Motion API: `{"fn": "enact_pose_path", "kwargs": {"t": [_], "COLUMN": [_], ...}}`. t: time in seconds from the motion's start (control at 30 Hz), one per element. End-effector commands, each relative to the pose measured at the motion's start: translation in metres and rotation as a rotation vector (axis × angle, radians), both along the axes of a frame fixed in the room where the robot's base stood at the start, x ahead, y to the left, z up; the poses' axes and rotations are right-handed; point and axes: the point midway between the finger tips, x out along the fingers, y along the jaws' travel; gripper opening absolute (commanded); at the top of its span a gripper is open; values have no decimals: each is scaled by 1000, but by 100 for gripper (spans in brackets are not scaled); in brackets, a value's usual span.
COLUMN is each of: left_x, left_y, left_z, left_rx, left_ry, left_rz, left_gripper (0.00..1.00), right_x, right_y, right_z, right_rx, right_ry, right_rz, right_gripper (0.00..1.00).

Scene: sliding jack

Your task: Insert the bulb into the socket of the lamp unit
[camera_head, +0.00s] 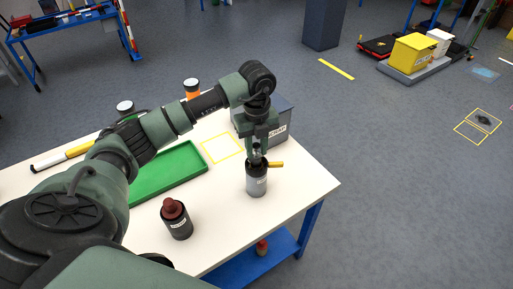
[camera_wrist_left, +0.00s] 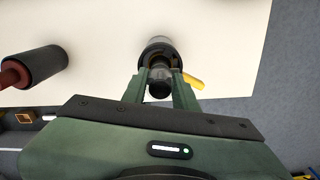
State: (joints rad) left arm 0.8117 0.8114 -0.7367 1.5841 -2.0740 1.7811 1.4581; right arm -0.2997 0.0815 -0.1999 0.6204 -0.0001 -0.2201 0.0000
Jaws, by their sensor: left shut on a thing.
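The lamp unit (camera_head: 257,184) is a grey cylinder with a dark top, upright near the right end of the white table. A yellow lever sticks out from its top on the right. My left gripper (camera_head: 257,152) points down right over this top. It is shut on a small dark piece, which I take to be the bulb (camera_wrist_left: 160,88); the fingers mostly hide it in the head view. In the left wrist view the lamp unit (camera_wrist_left: 158,46) shows between and beyond the fingers. I cannot tell how deep the bulb sits in the socket. My right gripper is not in view.
A dark canister with a red-brown top (camera_head: 176,219) stands at the table front. A green tray (camera_head: 186,150) lies left of a yellow outlined square (camera_head: 222,148). A grey bin (camera_head: 281,115) stands behind the lamp unit. A red item (camera_head: 262,247) is on the blue lower shelf.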

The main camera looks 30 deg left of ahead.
Motion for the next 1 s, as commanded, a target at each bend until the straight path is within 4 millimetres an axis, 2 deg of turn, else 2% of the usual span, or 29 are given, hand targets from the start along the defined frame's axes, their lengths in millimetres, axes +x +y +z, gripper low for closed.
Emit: {"fn": "enact_pose_path", "kwargs": {"t": [1.0], "left_x": [0], "left_y": [0], "left_z": [-21], "left_rx": [-1], "left_ry": [0], "left_rz": [0], "left_gripper": [0], "right_x": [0], "right_y": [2], "right_z": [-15], "right_rx": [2], "right_ry": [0], "right_rz": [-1], "right_gripper": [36]}}
